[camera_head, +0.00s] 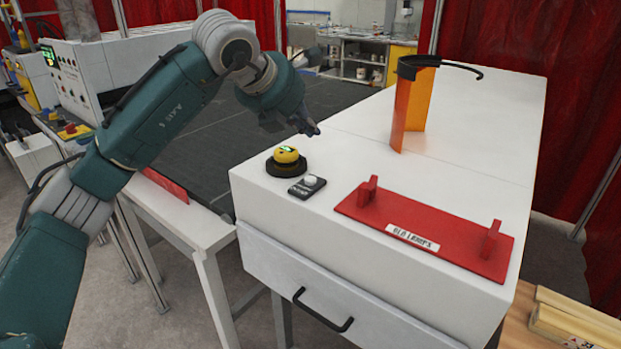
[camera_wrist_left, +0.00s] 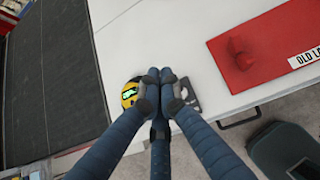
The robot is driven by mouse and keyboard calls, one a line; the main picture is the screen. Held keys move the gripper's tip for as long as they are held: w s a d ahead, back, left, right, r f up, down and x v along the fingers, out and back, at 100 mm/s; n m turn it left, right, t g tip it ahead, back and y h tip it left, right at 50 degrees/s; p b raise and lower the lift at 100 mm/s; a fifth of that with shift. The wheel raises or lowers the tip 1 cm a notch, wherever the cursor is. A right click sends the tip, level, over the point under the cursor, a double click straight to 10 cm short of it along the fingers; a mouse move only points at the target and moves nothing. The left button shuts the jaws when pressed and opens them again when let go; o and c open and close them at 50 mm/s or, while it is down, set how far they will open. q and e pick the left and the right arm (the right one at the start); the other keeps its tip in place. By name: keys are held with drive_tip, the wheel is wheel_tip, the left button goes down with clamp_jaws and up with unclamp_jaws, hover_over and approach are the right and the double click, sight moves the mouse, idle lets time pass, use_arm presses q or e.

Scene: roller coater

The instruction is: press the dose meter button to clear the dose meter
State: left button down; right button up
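The dose meter (camera_head: 286,156) is a round yellow device with a small green display, resting on a black round base on the white cabinet top. Beside it, to its right, lies a small black box with a pale round button (camera_head: 309,180). My left gripper (camera_head: 313,130) is above and behind the two, apart from them, with its fingers pointing down. In the left wrist view its fingertips (camera_wrist_left: 155,76) are together and hold nothing. There the dose meter (camera_wrist_left: 129,93) shows left of the fingers, and the black box (camera_wrist_left: 190,94) is partly hidden behind them. My right gripper is not in view.
A red tray (camera_head: 440,222) labelled "OLD LAMPS" lies to the right on the cabinet (camera_head: 480,140). An orange upright holder (camera_head: 408,108) with a black ring stands behind. A dark conveyor surface (camera_head: 200,160) runs along the left.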

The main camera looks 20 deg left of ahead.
use_arm(q)
drive_tip(key=f, duration=0.1)
drive_tip(key=b, duration=0.5)
hover_over(310, 181)
wheel_tip(310, 181, down, 7)
drive_tip(key=shift+r, duration=0.1)
drive_tip(key=shift+w+f+b, duration=0.1)
drive_tip(key=shift+f+b, duration=0.5)
drive_tip(key=shift+r, duration=0.1)
idle(0.5)
drive_tip(key=shift+f+b, duration=0.4)
drive_tip(key=shift+b, duration=0.05)
